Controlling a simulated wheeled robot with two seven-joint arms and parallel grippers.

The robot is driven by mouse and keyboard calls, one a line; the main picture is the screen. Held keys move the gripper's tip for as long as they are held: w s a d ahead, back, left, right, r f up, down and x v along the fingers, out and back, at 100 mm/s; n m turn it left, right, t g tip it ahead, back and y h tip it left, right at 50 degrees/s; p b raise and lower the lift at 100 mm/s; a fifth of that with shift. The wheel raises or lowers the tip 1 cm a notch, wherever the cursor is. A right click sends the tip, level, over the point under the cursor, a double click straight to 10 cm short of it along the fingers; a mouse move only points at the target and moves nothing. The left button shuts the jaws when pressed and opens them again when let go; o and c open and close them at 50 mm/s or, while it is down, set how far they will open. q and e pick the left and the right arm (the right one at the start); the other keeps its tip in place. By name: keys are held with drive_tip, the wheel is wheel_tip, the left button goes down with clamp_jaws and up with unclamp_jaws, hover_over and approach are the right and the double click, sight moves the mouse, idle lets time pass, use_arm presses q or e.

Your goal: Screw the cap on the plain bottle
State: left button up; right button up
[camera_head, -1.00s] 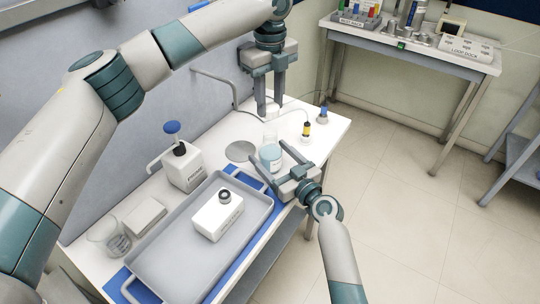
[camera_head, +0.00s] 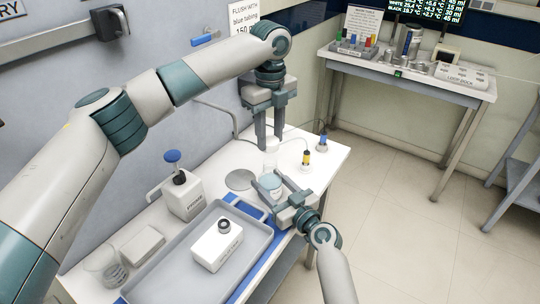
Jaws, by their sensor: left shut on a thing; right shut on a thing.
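The plain bottle (camera_head: 270,184) is clear with a pale blue-grey content and stands on the white table. My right gripper (camera_head: 268,188) comes from the lower right and is shut around its body. My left gripper (camera_head: 271,146) points straight down above the bottle's mouth. It is shut on a small white thing that seems to be the cap (camera_head: 271,145), mostly hidden by the fingers. The cap appears close over the bottle's neck. I cannot tell whether they touch.
A yellow-banded bottle (camera_head: 307,160) and a blue-banded bottle (camera_head: 322,141) stand at right. A grey disc (camera_head: 240,180) lies left of the plain bottle.

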sight(270, 161)
use_arm(q)
drive_tip(key=shift+f, duration=1.8)
drive_tip(key=shift+f, duration=0.15)
drive_tip(key=shift+f, duration=0.75)
drive_tip(key=shift+f, duration=0.55)
drive_tip(key=m, duration=0.8)
drive_tip(key=shift+m, duration=0.3)
drive_tip(key=m, duration=0.4)
drive_tip(key=shift+m, duration=0.3)
drive_tip(key=m, duration=0.3)
